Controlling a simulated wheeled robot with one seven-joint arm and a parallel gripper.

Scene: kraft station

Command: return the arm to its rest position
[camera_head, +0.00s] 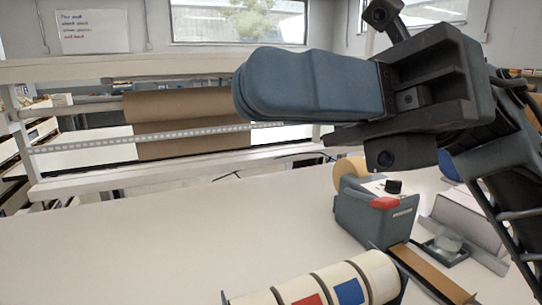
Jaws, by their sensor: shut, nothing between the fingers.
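My gripper (240,88) is raised high in the right half of the head view, well above the table. Its blue-grey fingers lie together and point to the left. The fingers are shut with nothing held between them. My arm comes in from the right edge behind the gripper. The gripper hides part of the back shelf and the window.
A white table (120,245) has free room at left and middle. A grey tape dispenser (362,218) with a brown strip (435,275) stands at right. White rolls (320,285) lie at the front. A brown paper roll (185,120) hangs at the back.

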